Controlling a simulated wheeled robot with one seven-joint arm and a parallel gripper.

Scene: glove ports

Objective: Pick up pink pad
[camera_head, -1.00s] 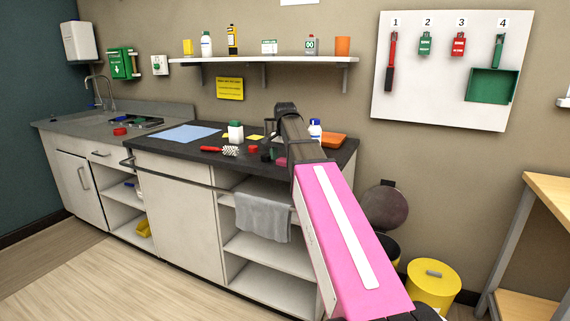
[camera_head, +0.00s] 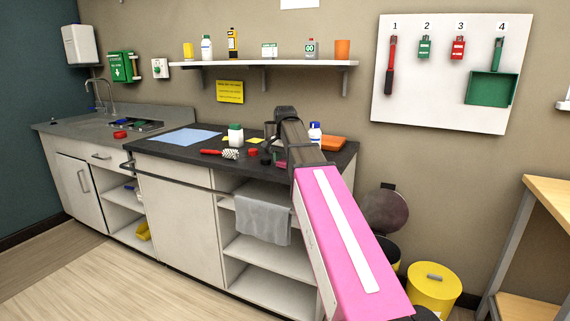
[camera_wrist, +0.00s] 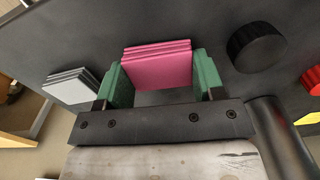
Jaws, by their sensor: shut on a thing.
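The pink pad (camera_wrist: 157,65), a small stack of thin pink layers, sits between the two green fingers of my gripper (camera_wrist: 160,74) in the wrist view. The fingers are shut on its left and right sides. The dark worktop shows behind the pad; I cannot tell if the pad still touches it. In the head view my pink arm reaches over the dark worktop (camera_head: 180,150) and largely hides the gripper and the pad.
A stack of grey-white pads (camera_wrist: 70,86) lies left of my gripper, and a black round cap (camera_wrist: 257,46) stands to the right. A white bottle (camera_head: 235,135), a red-handled brush (camera_head: 229,153) and an orange item (camera_head: 333,143) are on the worktop. A grey towel (camera_head: 263,215) hangs in front.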

